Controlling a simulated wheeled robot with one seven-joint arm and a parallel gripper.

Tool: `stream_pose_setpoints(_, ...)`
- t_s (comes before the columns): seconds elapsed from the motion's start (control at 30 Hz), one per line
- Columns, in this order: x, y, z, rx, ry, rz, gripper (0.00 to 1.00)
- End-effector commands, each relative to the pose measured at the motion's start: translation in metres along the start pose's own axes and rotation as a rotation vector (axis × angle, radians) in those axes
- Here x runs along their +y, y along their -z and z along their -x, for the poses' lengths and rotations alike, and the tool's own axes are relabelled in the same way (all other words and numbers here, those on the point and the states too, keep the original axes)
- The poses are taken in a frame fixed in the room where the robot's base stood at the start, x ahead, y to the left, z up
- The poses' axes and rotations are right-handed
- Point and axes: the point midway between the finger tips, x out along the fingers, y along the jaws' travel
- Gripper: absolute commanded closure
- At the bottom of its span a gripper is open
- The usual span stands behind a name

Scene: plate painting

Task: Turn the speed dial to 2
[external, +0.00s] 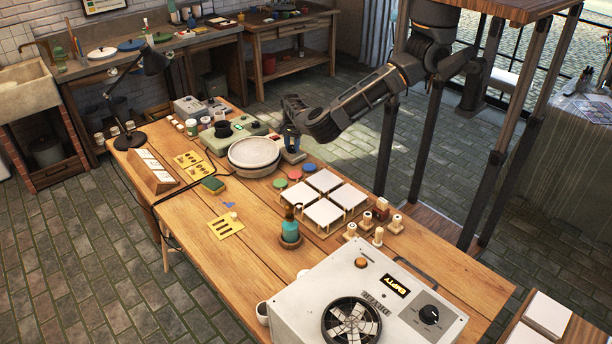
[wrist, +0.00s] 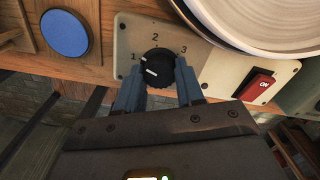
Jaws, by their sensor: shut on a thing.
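The speed dial (wrist: 158,66) is a black round knob on a beige panel marked 1, 2 and 3 in the wrist view. Its white mark is on the left side, near the 1; the 2 is above the knob. My gripper (wrist: 159,82) is shut on the dial, with one finger on each side of it. In the external view my gripper (external: 291,142) is at the right side of the pale round wheel (external: 254,151), low over the table. The dial itself cannot be made out there.
A red switch (wrist: 258,87) marked ON sits right of the dial. The wheel's rim (wrist: 222,38) is just above it. A blue disc (wrist: 65,33) lies to the left. In the external view, white tiles (external: 323,181) and a kiln-like box (external: 365,300) stand on the table (external: 200,257).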

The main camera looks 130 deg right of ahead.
Motion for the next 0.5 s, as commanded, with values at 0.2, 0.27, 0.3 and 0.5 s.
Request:
stream_pose_setpoints(0.2,0.0007,0.0011,-0.001,0.004,0.0,-0.197,0.93)
stream_pose_setpoints(0.27,0.0004,0.0008,-0.0008,0.003,0.001,-0.255,0.93)
stream_pose_setpoints(0.3,0.0004,0.0006,-0.0007,0.003,0.001,-0.292,0.93)
stream_pose_setpoints(0.5,0.0006,0.0006,-0.0008,0.003,0.0,-0.478,0.93)
